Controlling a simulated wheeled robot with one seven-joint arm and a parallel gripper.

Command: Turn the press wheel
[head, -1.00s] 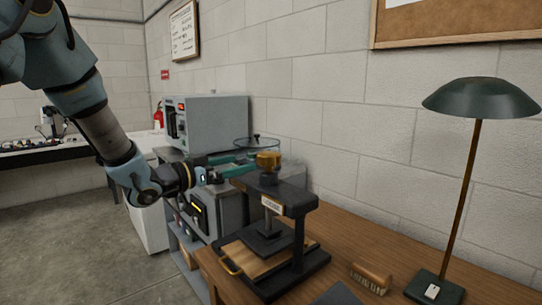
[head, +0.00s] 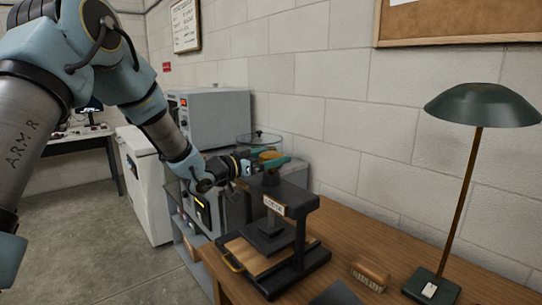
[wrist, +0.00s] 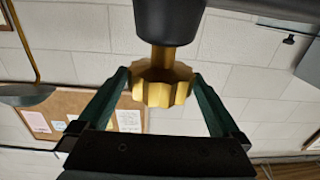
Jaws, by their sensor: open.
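The press (head: 303,240) is a black frame with a pale label, standing on the wooden bench. Its brass, scalloped press wheel (head: 268,155) sits on top, partly hidden by my gripper in the head view. In the wrist view the wheel (wrist: 163,88) lies between the green fingers, on a short brass stem below a dark cylinder. My gripper (wrist: 161,82) is open, with one finger on each side of the wheel. The left finger is very near the rim, and I cannot tell if it touches. In the head view my gripper (head: 273,161) reaches in from the left at wheel height.
A wooden board (head: 262,262) lies at the press base. The wall is close behind.

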